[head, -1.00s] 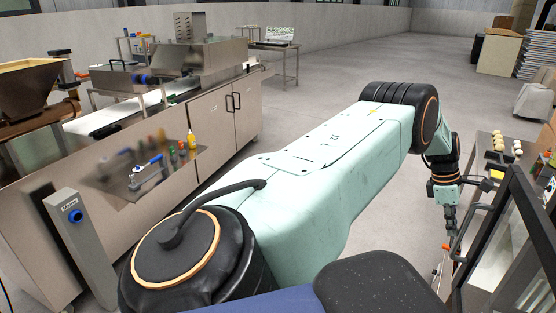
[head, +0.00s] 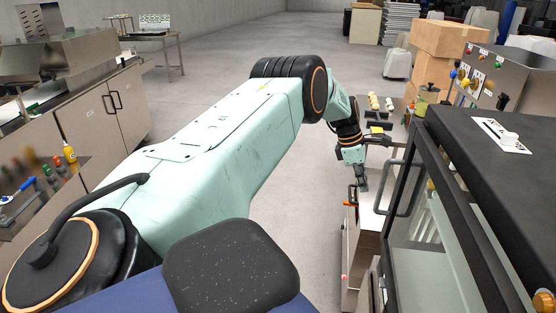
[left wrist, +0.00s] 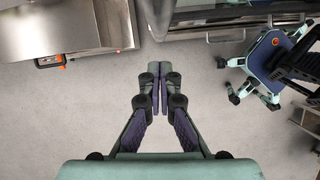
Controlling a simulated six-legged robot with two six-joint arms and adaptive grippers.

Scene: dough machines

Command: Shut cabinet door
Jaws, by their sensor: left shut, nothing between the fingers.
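The cabinet (head: 485,140) stands at the right of the head view, with a black top and a dark-framed glass door (head: 450,215). A grey bar handle (head: 402,190) is on the door. How far the door stands open is hard to tell. My left gripper (head: 362,184) is left of the handle, apparently just apart from it. In the left wrist view my left gripper (left wrist: 162,82) is shut and empty, pointing over bare floor. The dark cabinet edge (left wrist: 235,14) and a bar (left wrist: 225,36) lie ahead of its tips. My right gripper is out of view.
A steel unit (head: 360,250) with an orange part stands below my left gripper; steel (left wrist: 70,28) also shows in the left wrist view. A table with dough balls (head: 388,104) and cardboard boxes (head: 445,50) are behind. The middle floor (head: 290,190) is clear.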

